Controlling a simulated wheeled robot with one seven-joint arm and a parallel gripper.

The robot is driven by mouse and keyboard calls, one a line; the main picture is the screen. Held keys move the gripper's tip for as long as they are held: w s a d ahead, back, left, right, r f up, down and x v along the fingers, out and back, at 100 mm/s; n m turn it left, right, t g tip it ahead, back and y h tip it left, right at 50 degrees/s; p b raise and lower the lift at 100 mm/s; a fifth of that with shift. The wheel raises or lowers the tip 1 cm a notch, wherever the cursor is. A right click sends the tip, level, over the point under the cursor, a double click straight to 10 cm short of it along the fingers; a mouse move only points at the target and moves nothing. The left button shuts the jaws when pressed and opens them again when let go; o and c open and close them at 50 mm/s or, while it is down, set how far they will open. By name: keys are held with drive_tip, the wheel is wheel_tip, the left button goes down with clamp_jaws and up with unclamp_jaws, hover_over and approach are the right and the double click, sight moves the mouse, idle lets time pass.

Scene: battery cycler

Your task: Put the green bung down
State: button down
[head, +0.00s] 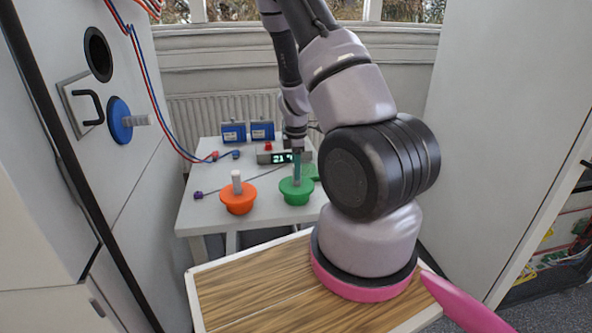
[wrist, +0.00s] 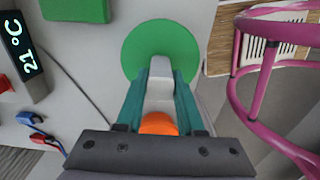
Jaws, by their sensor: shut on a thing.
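The green bung (head: 297,191) has a round flange and a pale grip. It is over the front right part of the white table (head: 204,216), flange level. I cannot tell whether it touches the table. My gripper (head: 297,170) points down from above, with teal fingers shut on the bung's grip. In the wrist view the fingers (wrist: 167,88) clasp the pale grip, and the green flange (wrist: 160,38) shows beyond them.
An orange bung (head: 238,199) stands left of the green one. A temperature display (head: 276,157), a green block (head: 309,172) and blue boxes (head: 262,131) are behind. A blue bung (head: 121,121) is on the left cabinet beside an open round hole (head: 98,54). Cables lie on the table's left.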

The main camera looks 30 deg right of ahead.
drive_tip(key=c, duration=0.5)
unclamp_jaws()
drive_tip(key=s+a+r+m+t+y, duration=0.1)
drive_tip(key=a+r+m, duration=0.1)
drive_tip(key=r, duration=0.9)
drive_tip(key=s+a+r+m+t, duration=0.1)
drive_tip(key=a+r+m, duration=0.1)
drive_tip(key=r, duration=0.8)
drive_tip(key=s+a+r+m+t, duration=0.1)
drive_tip(key=s+a+r+m, duration=0.2)
drive_tip(key=s+r+m, duration=0.2)
drive_tip(key=s+a+r+m+t, duration=0.2)
drive_tip(key=s+r+m, duration=0.3)
drive_tip(key=r, duration=0.3)
drive_tip(key=s+a+r+m+t+y, duration=0.1)
drive_tip(key=s+a+r+m+t, duration=0.1)
drive_tip(key=s+a+r+m, duration=0.2)
drive_tip(key=shift+s+a+r+m, duration=0.1)
drive_tip(key=shift+s+r+m, duration=0.15)
drive_tip(key=shift+s+r, duration=0.5)
drive_tip(key=shift+s+r+m, duration=0.25)
drive_tip(key=shift+s+r, duration=0.2)
drive_tip(key=shift+s, duration=0.45)
